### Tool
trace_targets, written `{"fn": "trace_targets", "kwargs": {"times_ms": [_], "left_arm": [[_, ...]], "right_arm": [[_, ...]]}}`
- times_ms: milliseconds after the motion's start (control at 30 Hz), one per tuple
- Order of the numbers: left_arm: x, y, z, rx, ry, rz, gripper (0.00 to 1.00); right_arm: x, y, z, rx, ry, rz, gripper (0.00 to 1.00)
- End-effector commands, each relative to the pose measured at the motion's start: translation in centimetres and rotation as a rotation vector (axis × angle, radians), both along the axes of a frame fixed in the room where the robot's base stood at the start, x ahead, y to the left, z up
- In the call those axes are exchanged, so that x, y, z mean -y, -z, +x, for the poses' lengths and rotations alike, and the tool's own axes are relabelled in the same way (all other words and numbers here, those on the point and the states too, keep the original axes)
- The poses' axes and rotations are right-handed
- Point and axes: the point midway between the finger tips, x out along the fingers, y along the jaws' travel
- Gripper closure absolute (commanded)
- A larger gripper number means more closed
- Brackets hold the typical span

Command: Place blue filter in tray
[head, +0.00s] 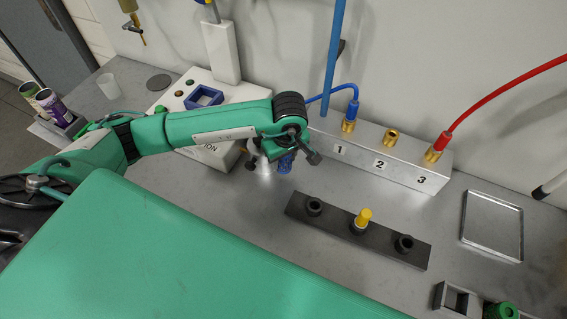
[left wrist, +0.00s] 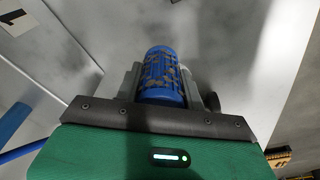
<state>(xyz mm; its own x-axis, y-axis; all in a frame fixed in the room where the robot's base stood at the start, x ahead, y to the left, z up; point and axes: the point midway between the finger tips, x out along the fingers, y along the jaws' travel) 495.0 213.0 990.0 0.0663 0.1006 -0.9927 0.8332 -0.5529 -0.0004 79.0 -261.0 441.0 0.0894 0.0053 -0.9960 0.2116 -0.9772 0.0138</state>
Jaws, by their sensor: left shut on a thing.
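The blue filter (head: 286,164) is a small ribbed blue cylinder. My left gripper (head: 280,157) is shut on it and points down, holding it at the left of the dark rack, in front of the silver block. In the left wrist view the filter (left wrist: 162,76) sits between the two grey fingers, blue with brownish patches. Whether its lower end touches the bench I cannot tell. The tray (head: 520,232) is a shallow, empty, square metal tray at the right of the bench, well away from the gripper. My right gripper is not in view.
A dark rack (head: 335,220) has three sockets, with a yellow-topped piece (head: 363,217) in the middle one. A silver block (head: 400,172) numbered 1 to 3 stands behind, with blue and red hoses. A grey fixture (head: 455,299) is at the lower right. Bench between rack and tray is clear.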

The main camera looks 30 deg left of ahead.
Motion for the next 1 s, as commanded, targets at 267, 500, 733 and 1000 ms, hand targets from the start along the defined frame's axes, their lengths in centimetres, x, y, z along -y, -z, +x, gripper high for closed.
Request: {"fn": "trace_targets", "kwargs": {"times_ms": [267,500,733,1000], "left_arm": [[0.1,2.8,-0.1,-0.003,-0.001,0.000,0.88],[0.0,4.5,0.0,0.002,0.001,0.000,0.88],[0.0,4.8,0.0,0.001,0.001,0.000,0.88],[0.0,4.7,0.0,0.000,0.000,0.000,0.39]], "right_arm": [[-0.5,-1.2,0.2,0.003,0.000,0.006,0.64],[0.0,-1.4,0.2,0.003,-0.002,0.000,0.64],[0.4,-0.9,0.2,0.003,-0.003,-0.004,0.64],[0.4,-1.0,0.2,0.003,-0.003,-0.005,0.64]]}}
